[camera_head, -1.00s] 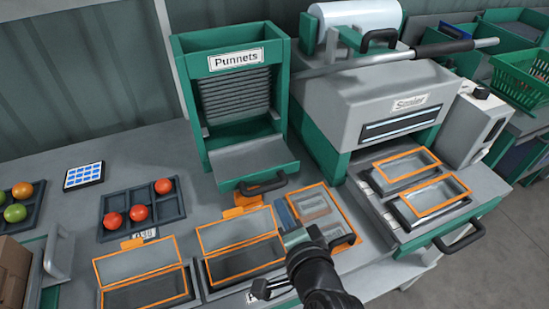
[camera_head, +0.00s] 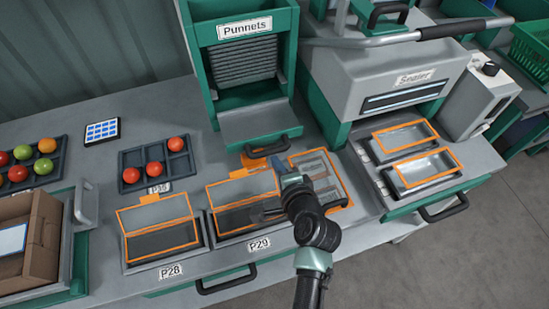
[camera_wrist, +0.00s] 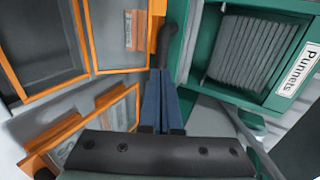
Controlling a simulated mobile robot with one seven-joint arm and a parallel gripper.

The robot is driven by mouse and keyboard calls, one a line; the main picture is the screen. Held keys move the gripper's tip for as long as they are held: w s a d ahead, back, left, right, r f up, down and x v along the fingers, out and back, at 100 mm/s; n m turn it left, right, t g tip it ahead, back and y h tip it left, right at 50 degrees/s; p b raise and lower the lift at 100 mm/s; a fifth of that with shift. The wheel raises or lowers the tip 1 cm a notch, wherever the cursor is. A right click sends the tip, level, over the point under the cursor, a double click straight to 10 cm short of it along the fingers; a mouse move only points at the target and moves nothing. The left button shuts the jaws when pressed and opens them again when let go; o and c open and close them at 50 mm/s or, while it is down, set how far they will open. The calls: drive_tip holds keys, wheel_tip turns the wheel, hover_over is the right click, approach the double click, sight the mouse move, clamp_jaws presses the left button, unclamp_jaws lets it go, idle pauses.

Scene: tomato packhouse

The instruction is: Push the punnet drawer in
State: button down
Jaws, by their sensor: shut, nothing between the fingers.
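The punnet dispenser (camera_head: 243,60), green with a "Punnets" label and a stack of grey punnets, stands at the back of the bench. Its drawer (camera_head: 252,121) sticks out at the front as a grey tray with a green front and black handle (camera_head: 272,147). My gripper (camera_head: 287,181) is shut and empty, in front of the handle and slightly right of it, over the punnet area. In the wrist view the blue fingers (camera_wrist: 163,100) are together, pointing toward the black handle (camera_wrist: 173,32). I cannot tell whether they touch it. The wrist view also shows the dispenser (camera_wrist: 255,55).
Orange-rimmed punnet holders (camera_head: 158,238) stand near the front edge, close to my gripper. The sealer (camera_head: 385,75) stands to the right with its drawer (camera_head: 435,195) out, holding two punnets. Tomato trays (camera_head: 153,160) lie to the left.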

drive_tip(key=shift+x, duration=1.25)
